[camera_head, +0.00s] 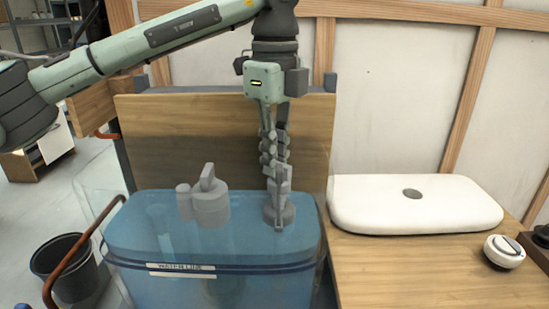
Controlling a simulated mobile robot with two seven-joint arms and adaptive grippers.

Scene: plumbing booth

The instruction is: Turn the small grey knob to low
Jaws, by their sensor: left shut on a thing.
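The small grey knob (279,216) sits at the right part of the top of a clear blue tank (215,285). My left gripper (279,190) points straight down at it, with its fingers closed on its upper part. The fingers hide most of the knob's top, so its setting cannot be read. A larger grey fitting (209,205) with a raised handle stands to the left on the tank, apart from the gripper. My right gripper is not in view.
A wooden board (190,130) stands behind the tank. A white lid (415,205) lies on the wooden counter (400,280) at right, near a round white device (504,252). A copper-coloured pipe (75,255) bends at left, beside a black bin (68,268).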

